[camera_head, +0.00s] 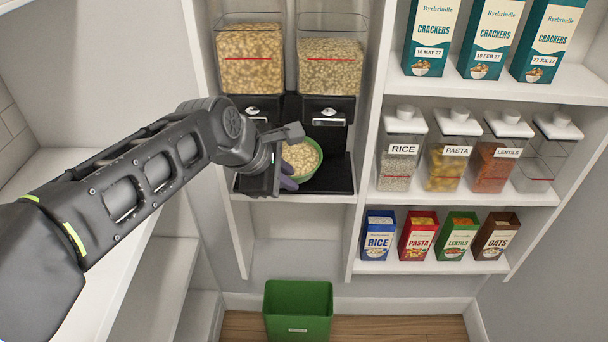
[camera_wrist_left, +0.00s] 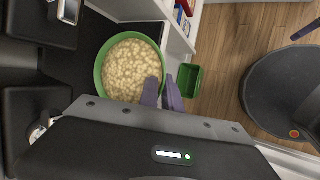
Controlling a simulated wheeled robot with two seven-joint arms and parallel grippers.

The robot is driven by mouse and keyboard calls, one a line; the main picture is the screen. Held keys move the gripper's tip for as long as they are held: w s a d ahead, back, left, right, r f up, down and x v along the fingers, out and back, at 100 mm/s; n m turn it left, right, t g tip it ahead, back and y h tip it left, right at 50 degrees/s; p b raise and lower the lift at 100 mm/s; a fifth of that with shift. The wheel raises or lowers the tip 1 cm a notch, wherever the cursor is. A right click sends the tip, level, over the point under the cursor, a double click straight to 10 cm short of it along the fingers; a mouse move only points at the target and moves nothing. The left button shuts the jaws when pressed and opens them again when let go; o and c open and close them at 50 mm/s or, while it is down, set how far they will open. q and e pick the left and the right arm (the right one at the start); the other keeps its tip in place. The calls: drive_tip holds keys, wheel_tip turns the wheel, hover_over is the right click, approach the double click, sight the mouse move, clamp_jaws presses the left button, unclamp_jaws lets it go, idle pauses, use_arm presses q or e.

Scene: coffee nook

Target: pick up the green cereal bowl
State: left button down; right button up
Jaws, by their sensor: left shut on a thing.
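Two cereal dispensers (camera_head: 249,60) stand behind and above the bowl. The black base (camera_head: 333,180) lies on a white shelf. Shelves at right hold canisters (camera_head: 449,155) and boxes (camera_head: 419,238). A green bin (camera_head: 298,311) stands on the floor below.

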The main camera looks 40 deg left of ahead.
use_arm(q)
drive_tip(key=shift+s+r, duration=0.35)
drive_tip(key=shift+s, duration=0.25)
drive_tip(key=shift+s+r, duration=0.3)
drive_tip(key=shift+s, duration=0.3)
